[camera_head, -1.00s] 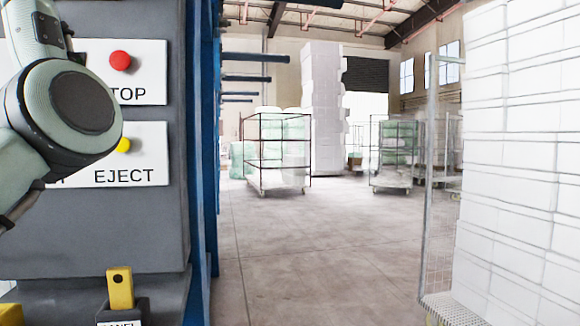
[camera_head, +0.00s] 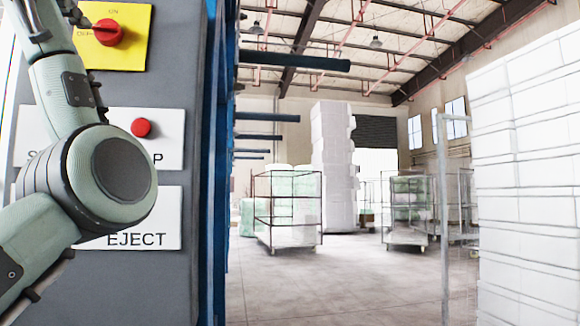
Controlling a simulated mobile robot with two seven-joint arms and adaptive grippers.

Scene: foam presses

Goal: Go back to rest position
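My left arm comes in from the left and bends in front of the press's control panel (camera_head: 170,275). Its gripper is outside the picture. The arm covers part of the white plate with the red button (camera_head: 141,128) and part of the EJECT plate (camera_head: 160,218); the yellow button seen earlier is hidden. A red rotary switch (camera_head: 108,32) on a yellow plate (camera_head: 138,55) is at the top, beside the upper arm link. My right arm and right gripper are not in view.
The blue press frame (camera_head: 212,180) stands right of the panel, with dark blue bars sticking out to the right. A stack of white foam blocks (camera_head: 530,190) fills the right side. Wheeled cage carts (camera_head: 288,205) stand farther back. The middle floor (camera_head: 340,285) is clear.

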